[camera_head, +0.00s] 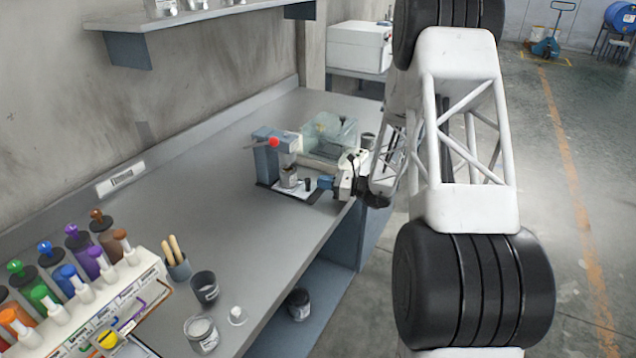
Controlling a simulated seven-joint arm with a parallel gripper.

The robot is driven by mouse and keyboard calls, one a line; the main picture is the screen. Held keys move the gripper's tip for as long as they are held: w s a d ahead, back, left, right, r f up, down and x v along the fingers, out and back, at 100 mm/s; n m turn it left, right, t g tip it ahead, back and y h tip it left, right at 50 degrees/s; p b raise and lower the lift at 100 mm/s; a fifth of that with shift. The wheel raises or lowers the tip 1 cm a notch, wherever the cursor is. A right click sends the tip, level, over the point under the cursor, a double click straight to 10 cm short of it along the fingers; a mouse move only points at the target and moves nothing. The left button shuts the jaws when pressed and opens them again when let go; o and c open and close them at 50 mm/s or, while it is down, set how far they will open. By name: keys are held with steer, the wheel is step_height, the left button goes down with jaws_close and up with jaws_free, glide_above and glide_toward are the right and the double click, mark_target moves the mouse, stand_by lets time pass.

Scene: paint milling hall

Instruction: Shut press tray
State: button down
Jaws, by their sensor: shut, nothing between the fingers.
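A small blue bench press (266,160) with a red-knobbed lever stands on the grey workbench, near the middle of the picture. A pale flat tray (299,192) sticks out from its foot towards the bench's front edge. A small grey cup (289,177) is at the press, over the tray's inner part. My gripper (325,183) is shut and empty, at the tray's right, outer end. I cannot tell whether it touches the tray. My arm comes in from the right and hides what is behind it.
A clear-covered machine (328,132) stands close behind the press. Dark pot (204,287), jar (201,333) and a rack of coloured bottles (110,300) are at the near left. A wall shelf (180,20) hangs above. The bench between rack and press is clear.

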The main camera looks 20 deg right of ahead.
steer(key=v, duration=1.2)
steer(key=shift+a, duration=0.15)
steer(key=s+a+r+n+g+h, duration=0.5)
steer(key=s+a+r+n+g, duration=0.5)
steer(key=s+a+r, duration=0.7)
steer(key=s+a+r+n+t+h, duration=0.1)
steer(key=s+r+n+h, duration=0.2)
steer(key=s, duration=1)
steer(key=s+a+r+n+t+h, duration=0.1)
steer(key=s+r+n+t+h, duration=0.1)
steer(key=s+n+h, duration=0.5)
steer(key=s+r+n, duration=0.1)
steer(key=s+n, duration=0.2)
steer(key=s, duration=0.4)
steer(key=shift+a+r+n+t+h, duration=0.2)
steer(key=shift+a+n+t+h, duration=0.1)
steer(key=shift+n+h, duration=0.1)
